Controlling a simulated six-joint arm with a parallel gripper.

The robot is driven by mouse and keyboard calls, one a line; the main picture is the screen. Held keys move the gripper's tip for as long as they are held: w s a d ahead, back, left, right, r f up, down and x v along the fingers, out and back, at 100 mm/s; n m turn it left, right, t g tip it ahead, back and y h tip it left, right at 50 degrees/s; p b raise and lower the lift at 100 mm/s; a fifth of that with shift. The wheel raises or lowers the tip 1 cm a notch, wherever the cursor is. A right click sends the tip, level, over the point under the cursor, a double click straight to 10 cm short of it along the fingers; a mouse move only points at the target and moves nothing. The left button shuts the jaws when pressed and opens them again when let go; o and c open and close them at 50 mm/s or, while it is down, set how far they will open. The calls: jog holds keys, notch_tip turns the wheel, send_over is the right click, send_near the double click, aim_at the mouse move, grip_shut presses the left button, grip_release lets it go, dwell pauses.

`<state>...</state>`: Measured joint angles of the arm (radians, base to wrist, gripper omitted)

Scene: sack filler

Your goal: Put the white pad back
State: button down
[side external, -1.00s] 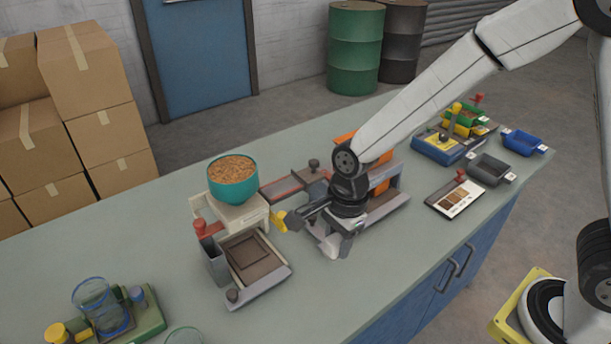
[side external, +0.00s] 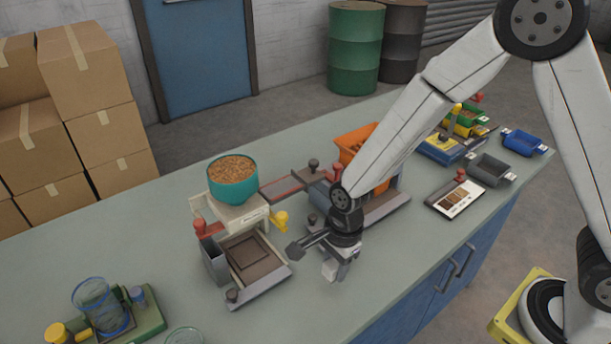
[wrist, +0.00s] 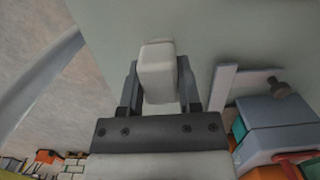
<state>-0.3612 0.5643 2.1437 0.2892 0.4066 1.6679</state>
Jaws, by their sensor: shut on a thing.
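The white pad (wrist: 157,72) is a small whitish block with rounded edges. It sits between the two dark fingers of my gripper (wrist: 158,92) in the wrist view. My gripper (side external: 340,268) is shut on it. In the side view the pad shows as a small pale piece (side external: 329,271) at the fingertips, over the bench right of the sack filler's brown platform (side external: 256,257). I cannot tell whether the pad touches the bench. The pad's resting place is not clear in these frames.
The filler with a teal bowl of grain (side external: 232,180) stands left of my gripper. An orange hopper (side external: 357,145) stands behind it. A sample card (side external: 456,197) and a grey tray (side external: 490,170) lie to the right. The bench's front strip (side external: 300,315) is clear.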

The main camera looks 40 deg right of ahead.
aim_at(334, 278)
jog(key=shift+f, duration=0.3)
jog(key=shift+f, duration=0.1)
jog(key=shift+f, duration=1.7)
jog(key=shift+f, duration=0.1)
jog(key=shift+c, duration=1.4)
grip_release()
jog(key=shift+d+r, duration=0.25)
jog(key=shift+r, duration=1.8)
jog(key=shift+d+r, duration=0.25)
jog(key=shift+r, duration=1.75)
jog(key=shift+d+r, duration=0.25)
jog(key=shift+r, duration=1.8)
